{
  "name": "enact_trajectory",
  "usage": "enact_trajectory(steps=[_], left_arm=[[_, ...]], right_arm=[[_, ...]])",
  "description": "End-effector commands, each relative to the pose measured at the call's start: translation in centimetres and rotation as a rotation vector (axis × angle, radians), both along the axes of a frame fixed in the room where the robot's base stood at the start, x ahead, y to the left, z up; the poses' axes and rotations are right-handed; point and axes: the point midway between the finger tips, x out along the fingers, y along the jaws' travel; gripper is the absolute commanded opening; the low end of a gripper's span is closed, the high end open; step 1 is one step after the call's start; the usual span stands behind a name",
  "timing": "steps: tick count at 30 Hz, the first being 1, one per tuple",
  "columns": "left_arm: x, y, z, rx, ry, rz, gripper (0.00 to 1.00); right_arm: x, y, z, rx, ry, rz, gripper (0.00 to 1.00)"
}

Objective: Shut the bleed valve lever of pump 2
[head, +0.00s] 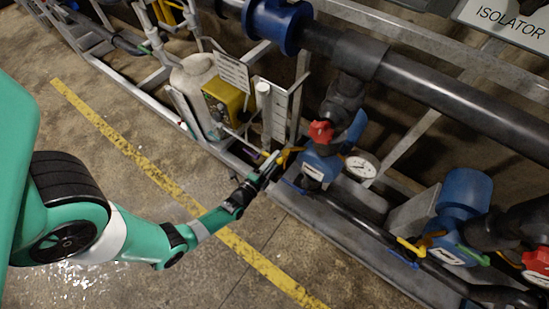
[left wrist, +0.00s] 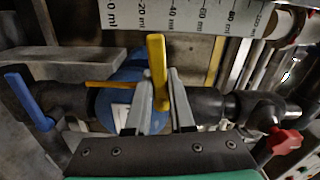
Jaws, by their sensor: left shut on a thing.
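A yellow lever (left wrist: 157,60) stands up between the two fingers of my left gripper (left wrist: 160,98) in the left wrist view. My left gripper is shut on this lever. In the head view my left gripper (head: 272,165) is at the front left of a blue pump (head: 322,163) with a white label, and part of a yellow lever (head: 285,155) shows at its fingertips. The label is too small to read, so I cannot tell the pump's number. My right gripper is not in view.
A red handle (head: 320,131) and gauge (head: 361,167) are close to the gripper. A blue lever (left wrist: 28,100) and red knob (left wrist: 286,140) flank it in the wrist view. A second pump (head: 464,205) stands right. The floor (head: 110,190) is open.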

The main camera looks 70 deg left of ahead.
Motion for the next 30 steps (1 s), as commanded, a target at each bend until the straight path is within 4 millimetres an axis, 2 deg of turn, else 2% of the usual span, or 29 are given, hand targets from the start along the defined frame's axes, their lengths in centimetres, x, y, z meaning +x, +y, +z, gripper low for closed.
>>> enact_trajectory(steps=[9, 25, 26, 30], left_arm=[[-0.01, 0.03, 0.40, 0.110, 0.076, 0.000, 0.00], [0.00, 0.02, 0.44, 0.134, 0.091, 0.000, 0.00], [0.00, 0.02, 0.44, 0.134, 0.091, 0.000, 0.23], [0.00, 0.02, 0.43, 0.132, 0.090, 0.000, 0.48]], right_arm=[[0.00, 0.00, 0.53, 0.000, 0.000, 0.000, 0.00], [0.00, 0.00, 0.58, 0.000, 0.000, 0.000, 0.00], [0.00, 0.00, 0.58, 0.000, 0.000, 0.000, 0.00], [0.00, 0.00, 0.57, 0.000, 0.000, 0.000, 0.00]])
